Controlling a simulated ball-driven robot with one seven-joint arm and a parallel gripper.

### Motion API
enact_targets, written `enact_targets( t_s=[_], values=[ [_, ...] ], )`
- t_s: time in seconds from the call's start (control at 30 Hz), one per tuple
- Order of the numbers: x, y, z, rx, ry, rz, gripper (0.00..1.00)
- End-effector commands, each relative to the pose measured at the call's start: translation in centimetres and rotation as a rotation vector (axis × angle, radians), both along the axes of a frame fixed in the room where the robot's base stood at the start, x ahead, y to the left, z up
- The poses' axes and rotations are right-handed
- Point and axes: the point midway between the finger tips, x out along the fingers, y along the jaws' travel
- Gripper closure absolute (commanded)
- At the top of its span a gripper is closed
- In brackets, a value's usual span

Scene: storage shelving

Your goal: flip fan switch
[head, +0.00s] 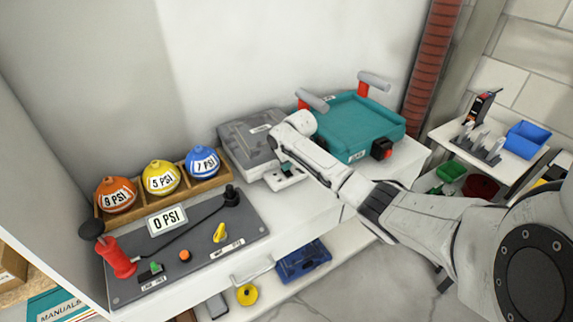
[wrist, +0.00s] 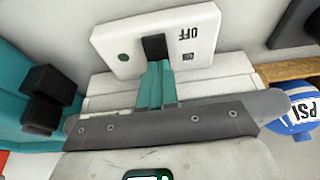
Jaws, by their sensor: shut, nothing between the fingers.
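The fan switch is a white plate with a black toggle; the plate shows in the wrist view (wrist: 200,35). It has an upside-down "OFF" label on its right and a green dot on its left. The black toggle (wrist: 154,47) is at its middle. The plate also shows in the head view (head: 291,182), in front of a grey box, partly hidden by my wrist. My gripper (wrist: 155,70) is shut and empty, its teal fingers at the toggle. I cannot tell whether they touch it. In the head view my gripper (head: 284,168) is over the plate.
The grey box (head: 238,142) and a teal case (head: 345,128) with red-and-grey handles stand behind. Left are orange, yellow and blue PSI balls (head: 160,176) in a wooden rack and a grey control panel (head: 200,262) with a red lever. A side table (head: 515,165) stands right.

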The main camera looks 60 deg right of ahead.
Motion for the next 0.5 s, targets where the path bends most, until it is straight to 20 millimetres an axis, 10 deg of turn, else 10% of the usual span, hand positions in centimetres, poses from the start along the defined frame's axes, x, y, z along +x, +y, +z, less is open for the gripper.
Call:
enact_targets(
  t_s=[0.5],
  values=[
    [0.2, -0.3, -0.53, 0.024, 0.048, -0.002, 1.0]
  ],
)
